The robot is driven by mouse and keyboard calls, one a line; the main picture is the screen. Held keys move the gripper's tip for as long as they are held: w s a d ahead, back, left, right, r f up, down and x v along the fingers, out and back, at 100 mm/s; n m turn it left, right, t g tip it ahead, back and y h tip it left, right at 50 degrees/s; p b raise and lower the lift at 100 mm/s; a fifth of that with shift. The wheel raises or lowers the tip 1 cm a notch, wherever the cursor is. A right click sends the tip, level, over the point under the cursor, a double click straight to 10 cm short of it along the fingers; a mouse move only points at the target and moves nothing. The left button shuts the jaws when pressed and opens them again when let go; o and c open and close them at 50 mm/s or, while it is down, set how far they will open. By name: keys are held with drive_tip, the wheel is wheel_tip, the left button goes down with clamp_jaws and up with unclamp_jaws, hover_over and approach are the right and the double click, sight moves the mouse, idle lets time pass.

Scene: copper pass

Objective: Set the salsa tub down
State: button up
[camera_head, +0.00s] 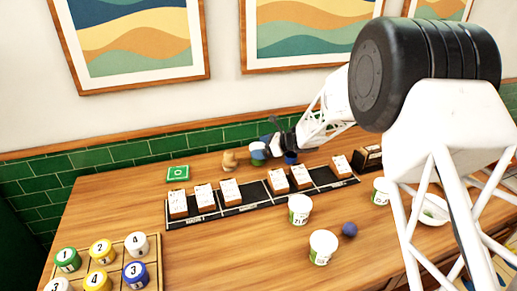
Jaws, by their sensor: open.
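My gripper (274,148) is at the back of the wooden table, small and partly hidden by its own arm. It is open. A small white and blue item (258,151) is right beside its fingers, and a blue item (291,158) shows just below it; I cannot tell whether either touches the fingers. White tubs with green labels stand upright nearer the front: a middle tub (299,211), a front tub (322,248) and a right tub (380,192). The labels are too small to read, so I cannot tell which is the salsa tub.
A black rail (245,205) holding several white-topped blocks crosses the table. A tan figure (230,160) and green square (178,173) are behind it. A blue ball (349,230) is beside the front tub. A wooden tray (118,281) holds numbered jars. A bowl (432,216) is at right.

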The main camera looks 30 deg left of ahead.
drive_tip(key=v, duration=1)
drive_tip(key=shift+d+r, duration=0.2)
drive_tip(key=shift+d, duration=0.15)
drive_tip(key=shift+w+r, duration=0.1)
idle(0.4)
